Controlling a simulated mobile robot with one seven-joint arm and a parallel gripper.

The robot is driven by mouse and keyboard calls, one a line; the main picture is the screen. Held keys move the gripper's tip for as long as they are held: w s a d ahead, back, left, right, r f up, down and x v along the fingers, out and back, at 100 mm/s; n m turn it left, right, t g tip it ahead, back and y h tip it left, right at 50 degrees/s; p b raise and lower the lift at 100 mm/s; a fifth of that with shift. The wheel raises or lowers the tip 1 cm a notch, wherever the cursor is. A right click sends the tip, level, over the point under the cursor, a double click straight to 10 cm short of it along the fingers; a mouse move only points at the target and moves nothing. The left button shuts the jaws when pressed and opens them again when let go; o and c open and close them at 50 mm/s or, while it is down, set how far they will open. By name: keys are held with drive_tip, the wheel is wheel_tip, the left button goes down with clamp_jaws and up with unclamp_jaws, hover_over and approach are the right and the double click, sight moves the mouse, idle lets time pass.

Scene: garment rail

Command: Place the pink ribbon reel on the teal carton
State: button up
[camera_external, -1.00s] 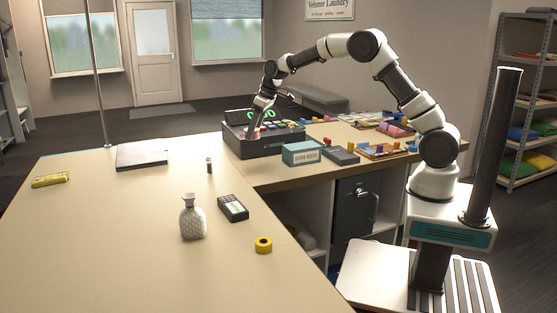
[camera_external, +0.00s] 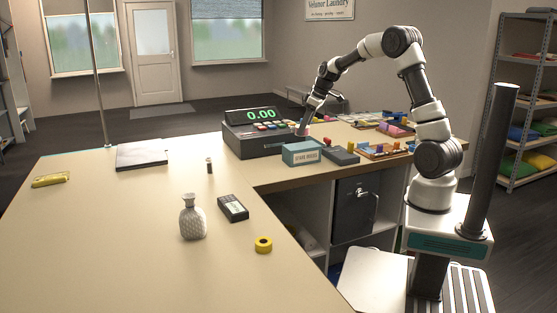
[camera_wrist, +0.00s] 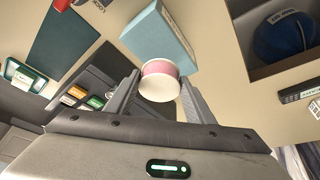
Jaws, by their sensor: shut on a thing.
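The pink ribbon reel (camera_wrist: 160,68) is between the fingers of my gripper (camera_wrist: 158,92) in the wrist view, with its pale round face towards the camera. My gripper is shut on it. In the external view my gripper (camera_external: 303,126) points down with the reel, close above and behind the teal carton (camera_external: 302,153). The carton stands on the counter. It also shows in the wrist view (camera_wrist: 162,36), just beyond the reel. I cannot tell whether the reel touches the carton.
A dark cash register (camera_external: 255,142) stands directly left of the carton. A dark flat box (camera_external: 341,155) lies to its right, and a tray (camera_external: 385,152) with small coloured items is beyond that. Several small coloured things lie behind.

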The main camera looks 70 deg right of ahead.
sight(304, 146)
drive_tip(key=shift+f, duration=2.3)
drive_tip(key=shift+f+b, duration=0.15)
drive_tip(key=shift+b, duration=0.15)
drive_tip(key=o, duration=1.1)
drive_tip(key=shift+c, duration=0.2)
drive_tip(key=shift+r, duration=0.35)
drive_tip(key=v, duration=1.1)
drive_tip(key=shift+s+r+p, duration=0.15)
drive_tip(key=shift+r+p, duration=0.15)
drive_tip(key=shift+p, duration=0.15)
